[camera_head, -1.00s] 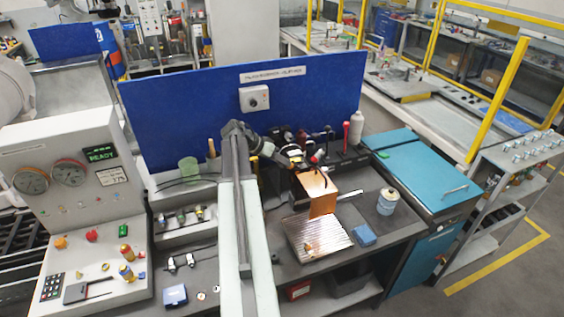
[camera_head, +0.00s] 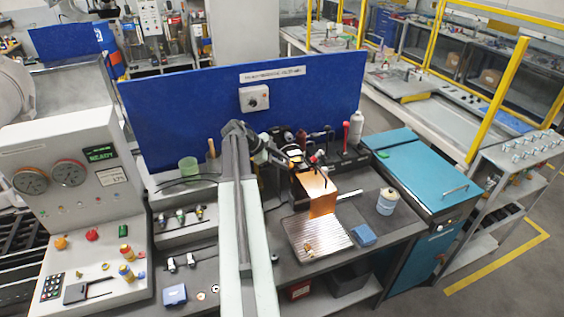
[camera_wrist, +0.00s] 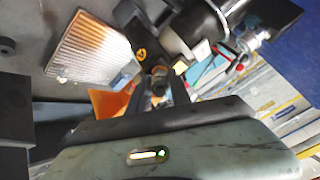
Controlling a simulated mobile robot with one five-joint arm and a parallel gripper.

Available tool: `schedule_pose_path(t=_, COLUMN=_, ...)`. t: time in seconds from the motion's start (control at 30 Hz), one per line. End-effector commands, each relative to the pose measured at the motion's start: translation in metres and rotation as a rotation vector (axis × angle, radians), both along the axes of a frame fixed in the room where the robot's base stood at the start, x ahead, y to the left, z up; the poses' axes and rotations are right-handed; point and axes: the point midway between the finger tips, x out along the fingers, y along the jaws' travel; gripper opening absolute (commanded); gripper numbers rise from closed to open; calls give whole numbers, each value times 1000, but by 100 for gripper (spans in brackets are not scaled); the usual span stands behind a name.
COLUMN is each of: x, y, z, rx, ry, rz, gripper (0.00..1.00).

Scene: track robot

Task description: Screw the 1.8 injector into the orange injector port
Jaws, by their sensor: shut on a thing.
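My gripper (camera_wrist: 162,88) is shut on a small dark cylindrical piece with a brownish end (camera_wrist: 158,84), probably the 1.8 injector; no size marking is readable. In the head view my gripper (camera_head: 314,166) is at the dark fixture behind the orange panel (camera_head: 318,196). The panel also shows in the wrist view (camera_wrist: 108,102), left of the fingers. The held piece points toward a dark body with a small orange mark (camera_wrist: 141,54). The orange injector port cannot be clearly made out. I cannot tell whether the piece touches it.
A ribbed metal tray (camera_head: 318,240) with a small brass piece lies in front of the fixture. Several fittings sit on the left shelf (camera_head: 181,217). A blue backboard (camera_head: 240,105) rises behind.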

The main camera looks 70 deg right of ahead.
Motion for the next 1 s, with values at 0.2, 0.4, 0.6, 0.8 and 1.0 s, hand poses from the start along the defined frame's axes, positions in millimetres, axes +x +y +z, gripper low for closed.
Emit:
schedule_pose_path(t=0.2, x=0, y=0, z=0, rx=-114, ry=-94, rz=-149, gripper=0)
schedule_pose_path(t=0.4, x=-1, y=0, z=0, rx=-348, ry=-285, rz=-451, gripper=0)
schedule_pose_path(t=0.6, x=-1, y=0, z=0, rx=-539, ry=-442, rz=-698, gripper=0)
schedule_pose_path(t=0.8, x=-1, y=-1, z=0, rx=-571, ry=-469, rz=-740, gripper=0)
schedule_pose_path(t=1.0, x=-1, y=-1, z=0, rx=-571, ry=-468, rz=-738, gripper=50)
